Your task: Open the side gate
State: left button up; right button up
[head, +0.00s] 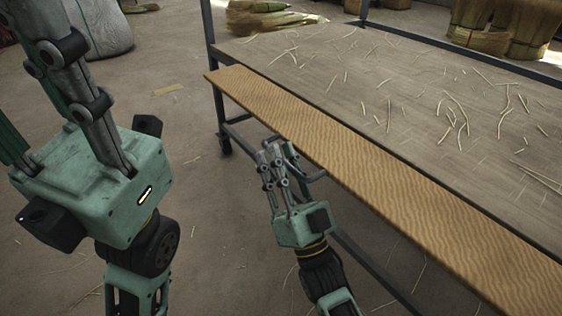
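The side gate appears to be the long, light wood-grained board (330,142) along the near edge of the table. It is raised along that edge. A dark bar handle (316,176) shows on its near side, partly hidden by my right gripper. My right gripper (278,150) is at this handle, with its fingertips just below the board. I cannot tell whether its fingers are closed around the bar. My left gripper (75,70) is close to the camera at the left, away from the board. Its fingers point up and their tips are cut off by the frame.
The tabletop (400,90) behind the board is strewn with loose straw. A dark metal frame (207,20) and legs support it. Broom heads (265,18) lie behind, and straw bundles (500,25) stand at the back right. The floor (185,110) between my grippers is mostly clear.

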jog(key=shift+r, duration=0.1)
grip_shut()
dwell(0.6)
